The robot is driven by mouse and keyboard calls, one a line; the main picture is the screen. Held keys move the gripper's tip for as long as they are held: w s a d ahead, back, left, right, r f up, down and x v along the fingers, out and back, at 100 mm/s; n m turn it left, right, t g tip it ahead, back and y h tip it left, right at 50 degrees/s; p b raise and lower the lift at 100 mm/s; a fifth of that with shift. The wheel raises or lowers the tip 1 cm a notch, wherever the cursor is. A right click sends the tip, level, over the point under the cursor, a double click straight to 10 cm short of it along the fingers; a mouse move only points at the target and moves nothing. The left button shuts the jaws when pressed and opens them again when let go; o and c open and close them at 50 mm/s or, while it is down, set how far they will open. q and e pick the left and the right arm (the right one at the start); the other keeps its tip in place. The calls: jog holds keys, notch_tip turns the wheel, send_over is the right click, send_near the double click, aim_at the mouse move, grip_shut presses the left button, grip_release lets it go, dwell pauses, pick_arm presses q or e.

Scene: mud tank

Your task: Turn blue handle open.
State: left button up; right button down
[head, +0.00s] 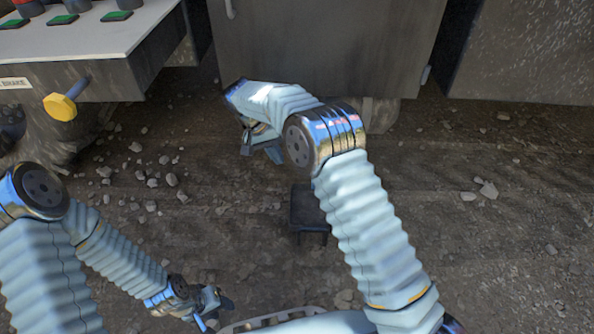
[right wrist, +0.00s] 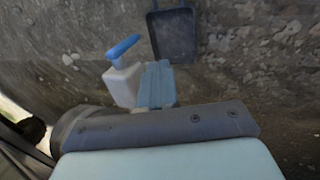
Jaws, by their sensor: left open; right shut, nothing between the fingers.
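My right gripper (head: 262,150) is shut and empty, pointing down over the dirt in front of the grey cabinet. Its blue-grey fingers show in the right wrist view (right wrist: 157,85), touching nothing that I can see. My left gripper (head: 210,307) is open and empty, low at the bottom of the head view.
The grey cabinet (head: 320,50) stands at the back. A small dark object (head: 309,208) is near my right arm. Stones (head: 487,189) lie on open ground.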

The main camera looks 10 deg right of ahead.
pick_arm(q)
notch_tip(320, 180, down, 3)
jog(key=b, duration=0.2)
jog(key=shift+r+b, duration=0.15)
jog(key=shift+b, duration=0.15)
pick_arm(e)
jog(key=s+d+f, duration=0.2)
jog(key=d+f, duration=0.5)
jog(key=f, duration=0.2)
jog(key=shift+d, duration=0.15)
